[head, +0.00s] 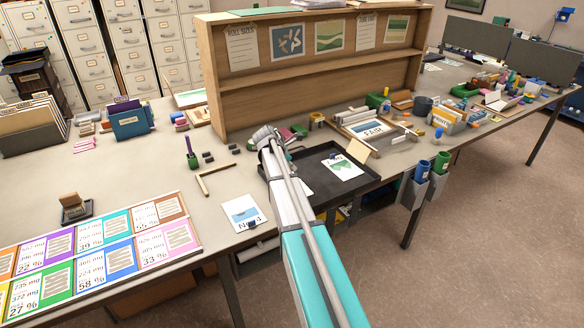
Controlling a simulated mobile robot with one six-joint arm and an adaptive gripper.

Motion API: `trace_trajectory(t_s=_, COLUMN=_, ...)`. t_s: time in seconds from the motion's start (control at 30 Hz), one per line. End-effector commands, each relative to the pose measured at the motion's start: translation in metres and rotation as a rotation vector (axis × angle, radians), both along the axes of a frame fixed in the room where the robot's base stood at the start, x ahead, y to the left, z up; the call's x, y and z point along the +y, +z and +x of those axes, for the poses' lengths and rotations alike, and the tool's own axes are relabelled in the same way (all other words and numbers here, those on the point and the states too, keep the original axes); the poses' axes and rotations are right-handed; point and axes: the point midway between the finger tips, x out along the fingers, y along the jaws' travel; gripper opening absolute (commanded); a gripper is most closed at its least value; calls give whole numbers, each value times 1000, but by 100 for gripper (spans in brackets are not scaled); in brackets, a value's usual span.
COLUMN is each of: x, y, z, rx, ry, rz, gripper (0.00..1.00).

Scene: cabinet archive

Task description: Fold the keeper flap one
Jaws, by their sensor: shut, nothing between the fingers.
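I cannot make out for certain which thing is keeper flap one. A small tan panel (357,150) stands tilted at the back right of a dark tray (305,188), but I cannot tell whether it is a flap. A white card with a green picture (342,168) lies in the tray. My arm reaches from the bottom of the picture up across the tray's left side, and its far end is in front of the wooden shelf unit. No gripper fingers can be made out.
The wooden shelf unit (315,73) stands at the back of the desk. A picture card (243,214) and an L-shaped wooden piece (210,180) lie left of my arm. Coloured cards (105,240) cover the left front. Small items crowd the right.

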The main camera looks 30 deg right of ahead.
Motion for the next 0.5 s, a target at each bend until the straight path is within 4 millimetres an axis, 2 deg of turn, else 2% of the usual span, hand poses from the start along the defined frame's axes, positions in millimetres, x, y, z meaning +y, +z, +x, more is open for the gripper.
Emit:
trace_trajectory(t_s=0.03, x=0, y=9, z=0, rx=0, ry=0, rz=0, gripper=0)
trace_trajectory(t_s=0.2, x=0, y=19, z=0, rx=0, ry=0, rz=0, gripper=0)
trace_trajectory(t_s=0.5, x=0, y=19, z=0, rx=0, ry=0, rz=-1, gripper=0)
